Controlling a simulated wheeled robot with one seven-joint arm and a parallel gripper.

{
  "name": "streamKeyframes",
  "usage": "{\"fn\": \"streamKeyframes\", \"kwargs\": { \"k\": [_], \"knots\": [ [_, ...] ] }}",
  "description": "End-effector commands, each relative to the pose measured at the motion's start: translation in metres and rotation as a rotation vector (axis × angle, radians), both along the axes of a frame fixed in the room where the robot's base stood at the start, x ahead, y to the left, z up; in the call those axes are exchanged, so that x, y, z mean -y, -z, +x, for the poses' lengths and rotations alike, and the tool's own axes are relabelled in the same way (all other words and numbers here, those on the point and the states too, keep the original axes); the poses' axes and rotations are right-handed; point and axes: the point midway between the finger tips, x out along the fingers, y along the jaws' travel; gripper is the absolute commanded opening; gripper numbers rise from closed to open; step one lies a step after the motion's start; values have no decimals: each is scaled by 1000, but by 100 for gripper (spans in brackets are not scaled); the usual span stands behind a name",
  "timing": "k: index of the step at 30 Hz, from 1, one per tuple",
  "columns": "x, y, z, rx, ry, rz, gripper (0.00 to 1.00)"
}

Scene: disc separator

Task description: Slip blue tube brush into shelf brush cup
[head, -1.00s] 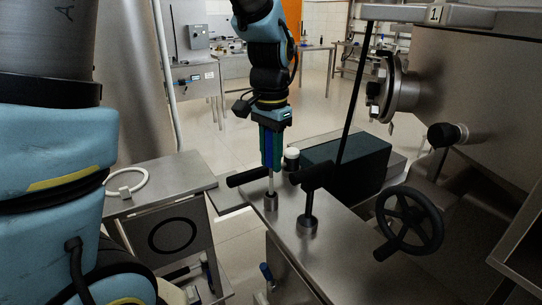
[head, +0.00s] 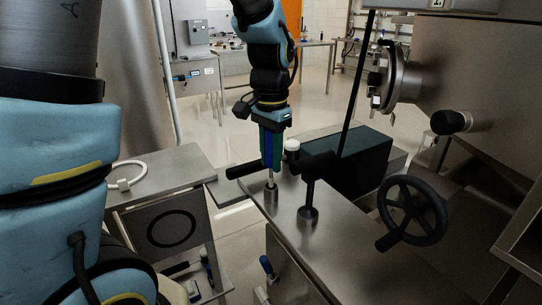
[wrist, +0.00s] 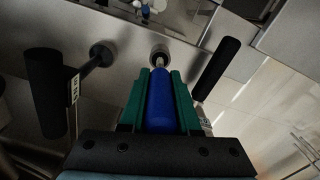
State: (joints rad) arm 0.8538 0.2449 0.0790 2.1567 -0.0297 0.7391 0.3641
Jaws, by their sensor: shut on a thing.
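My gripper (head: 271,150) is shut on the blue tube brush (wrist: 161,102), whose blue body shows between the green fingers in the wrist view. In the head view the brush (head: 269,148) hangs upright with its thin pale shaft pointing down. The small metal brush cup (head: 271,196) stands on the steel shelf (head: 290,235) directly below. In the wrist view the shaft reaches the mouth of the cup (wrist: 159,51). The lower end of the brush is hidden at the cup, so how deep it sits cannot be told.
A post with a black T-handle (head: 308,190) stands just right of the cup. A black bar handle (head: 245,171) lies to the left. A white-capped container (head: 292,150) and a dark box (head: 347,167) are behind. A black handwheel (head: 412,210) is at the right.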

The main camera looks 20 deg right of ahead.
Motion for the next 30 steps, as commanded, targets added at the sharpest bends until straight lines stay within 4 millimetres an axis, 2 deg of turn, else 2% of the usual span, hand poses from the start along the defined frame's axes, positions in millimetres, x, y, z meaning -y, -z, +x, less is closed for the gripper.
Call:
{"fn": "streamKeyframes", "kwargs": {
  "k": [17,18,26,30],
  "knots": [
    [0,17,0,1,0,-2,0],
    [0,16,0,2,0,-1,34],
    [0,16,0,0,0,-1,63],
    [0,16,0,0,0,-1,66]
  ]
}}
